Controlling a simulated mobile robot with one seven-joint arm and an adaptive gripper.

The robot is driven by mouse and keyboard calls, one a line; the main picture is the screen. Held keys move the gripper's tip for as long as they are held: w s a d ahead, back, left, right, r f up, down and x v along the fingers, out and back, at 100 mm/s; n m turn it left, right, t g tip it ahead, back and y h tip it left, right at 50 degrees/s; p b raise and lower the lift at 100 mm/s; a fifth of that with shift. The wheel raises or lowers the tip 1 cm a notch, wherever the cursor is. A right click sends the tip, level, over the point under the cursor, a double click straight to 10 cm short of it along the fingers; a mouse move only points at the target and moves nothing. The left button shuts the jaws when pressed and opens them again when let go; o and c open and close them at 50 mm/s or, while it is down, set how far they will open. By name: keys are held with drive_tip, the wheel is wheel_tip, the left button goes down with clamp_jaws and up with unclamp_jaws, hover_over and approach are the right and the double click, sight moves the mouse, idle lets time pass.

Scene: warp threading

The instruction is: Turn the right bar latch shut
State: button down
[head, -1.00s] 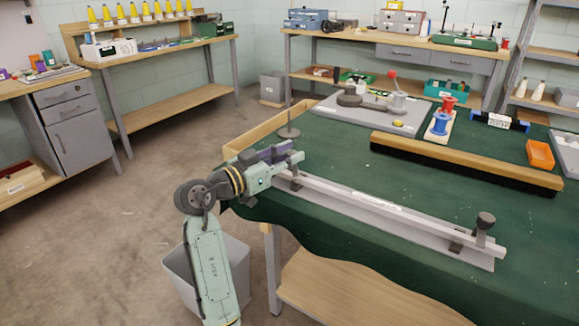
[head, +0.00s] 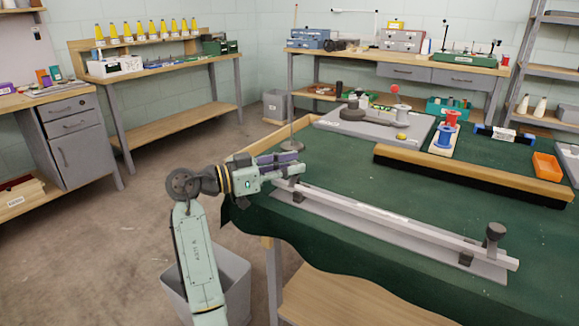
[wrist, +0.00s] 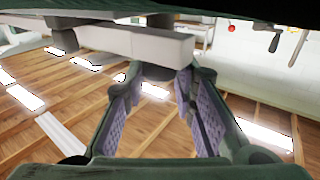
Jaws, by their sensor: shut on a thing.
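A long pale bar (head: 385,218) lies along the front of the green-topped table on a grey base plate (head: 340,223). A latch with a dark round knob (head: 495,231) stands upright at its right end in the head view. My gripper (head: 297,164) is at the bar's left end, roughly level, and hides most of the latch there. In the wrist view, the purple-padded fingers (wrist: 163,76) close around a dark knob (wrist: 158,72), partly hidden, just under the pale bar (wrist: 135,42). My gripper is shut on that knob. How far its latch is turned cannot be seen.
A thin rod on a round foot (head: 291,145) stands just behind my gripper. A wooden rail (head: 470,172), red and blue spools (head: 445,134) and an orange bin (head: 546,166) are farther back. A grey bin (head: 232,285) is on the floor below. Green table (head: 400,190) behind the bar is clear.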

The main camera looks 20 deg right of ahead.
drive_tip(key=c, duration=1.3)
unclamp_jaws()
drive_tip(key=shift+d, duration=0.1)
drive_tip(key=a, duration=1.2)
drive_tip(key=shift+s, duration=0.4)
